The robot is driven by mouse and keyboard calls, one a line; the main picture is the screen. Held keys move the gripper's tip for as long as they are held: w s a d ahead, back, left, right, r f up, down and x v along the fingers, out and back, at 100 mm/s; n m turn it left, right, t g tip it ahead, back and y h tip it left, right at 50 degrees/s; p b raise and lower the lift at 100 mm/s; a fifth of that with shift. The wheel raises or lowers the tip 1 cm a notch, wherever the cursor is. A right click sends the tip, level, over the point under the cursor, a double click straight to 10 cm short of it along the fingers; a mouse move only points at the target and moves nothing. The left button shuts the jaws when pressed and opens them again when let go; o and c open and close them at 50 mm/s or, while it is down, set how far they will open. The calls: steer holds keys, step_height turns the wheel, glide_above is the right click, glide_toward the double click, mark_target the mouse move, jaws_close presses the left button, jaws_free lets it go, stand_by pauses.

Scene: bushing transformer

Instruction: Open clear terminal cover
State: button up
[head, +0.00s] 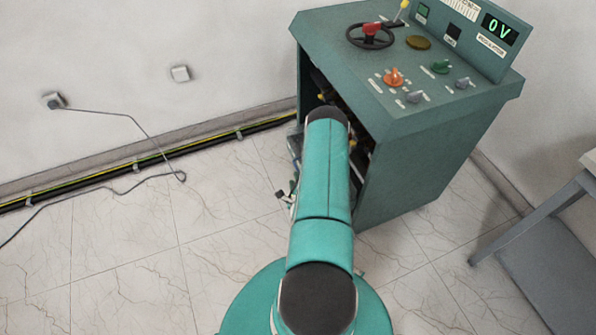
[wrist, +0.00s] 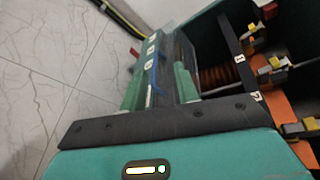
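The clear terminal cover (wrist: 176,48) appears to be the see-through panel at the open front of the green cabinet in the wrist view, with small white labels beside it. In that view my gripper (wrist: 160,84) shows as two green fingers standing apart beyond a dark bar. The fingers look open, with the panel's near end and a blue strip between and beyond them. I cannot tell whether they touch it. In the head view my arm reaches into the cabinet's opening, and it hides the cover and my gripper.
The green cabinet (head: 415,165) carries a handwheel (head: 370,36), knobs and a 0 V display on top. Inside are orange parts and terminals (wrist: 264,66). A cable (head: 130,165) runs along the wall at left. A grey table (head: 560,250) stands at right.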

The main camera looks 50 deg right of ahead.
mark_target(298, 170)
steer(key=s+a+f+m+h, duration=0.1)
steer(key=s+a+f+m, duration=0.1)
steer(key=s+f, duration=0.15)
steer(key=x, duration=1.3)
steer(key=shift+s+d, duration=0.1)
steer(key=shift+d, duration=0.5)
jaws_close()
